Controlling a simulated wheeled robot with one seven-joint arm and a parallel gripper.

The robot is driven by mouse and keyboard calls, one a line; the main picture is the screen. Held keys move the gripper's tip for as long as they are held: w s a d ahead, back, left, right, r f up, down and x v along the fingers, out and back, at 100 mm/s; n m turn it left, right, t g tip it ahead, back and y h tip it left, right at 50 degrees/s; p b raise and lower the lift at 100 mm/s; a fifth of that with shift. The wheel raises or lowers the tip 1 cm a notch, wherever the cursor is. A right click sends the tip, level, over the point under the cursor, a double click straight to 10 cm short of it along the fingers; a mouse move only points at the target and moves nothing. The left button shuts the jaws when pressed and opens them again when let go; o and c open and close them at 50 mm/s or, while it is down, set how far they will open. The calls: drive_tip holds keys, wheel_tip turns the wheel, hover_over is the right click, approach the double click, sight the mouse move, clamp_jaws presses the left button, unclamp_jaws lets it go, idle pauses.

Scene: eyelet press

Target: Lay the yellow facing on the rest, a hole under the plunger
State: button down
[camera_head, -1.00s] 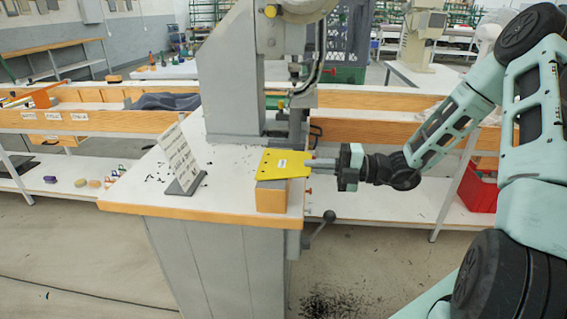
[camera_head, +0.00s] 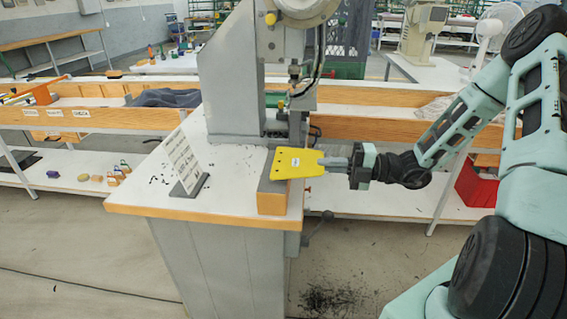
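The yellow facing (camera_head: 293,163) is a flat plate with small dark holes and a pale label. My gripper (camera_head: 334,163) is shut on its right end and holds it roughly level. The facing's left part is over a wooden block with a grey top (camera_head: 271,203) at the bench's front right corner; I cannot tell whether they touch. The grey press (camera_head: 232,75) stands behind, with its plunger (camera_head: 295,72) above and behind the facing. The rest under the plunger is too small to make out clearly. No hole is visibly under the plunger.
A sign on a grey foot (camera_head: 182,163) stands on the white bench top (camera_head: 225,185), left of the block. Dark bits lie scattered near it. A lever with a dark knob (camera_head: 327,216) sticks out at the bench's right side. A red crate (camera_head: 476,186) is on a low shelf.

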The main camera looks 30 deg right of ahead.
drive_tip(key=shift+p+v, duration=1.25)
drive_tip(key=shift+v, duration=1.65)
